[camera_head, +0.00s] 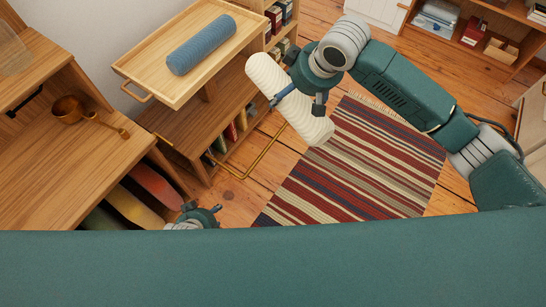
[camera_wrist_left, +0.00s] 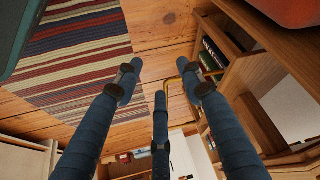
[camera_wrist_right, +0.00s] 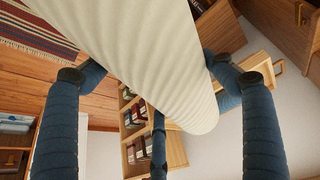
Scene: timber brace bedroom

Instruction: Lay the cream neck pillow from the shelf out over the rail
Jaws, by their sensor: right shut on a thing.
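The cream neck pillow (camera_head: 262,74), a long ribbed roll, is held in the air by my right gripper (camera_head: 296,88), which is shut around its middle. In the right wrist view the pillow (camera_wrist_right: 150,55) passes between the fingers and hides part of the scene. The brass rail (camera_head: 262,155) juts out from the low shelf unit, to the left of and below the pillow; I see no contact with it. My left gripper (camera_head: 197,214) is low at the near edge, below the rail's corner. In the left wrist view its fingers (camera_wrist_left: 160,85) are spread and empty.
A blue roll (camera_head: 200,44) lies on the wooden tray top (camera_head: 142,60). A desk (camera_head: 50,140) with a copper ladle (camera_head: 88,112) stands left. A striped rug (camera_head: 360,165) covers the floor right of the rail. Books (camera_head: 232,130) fill the low shelf.

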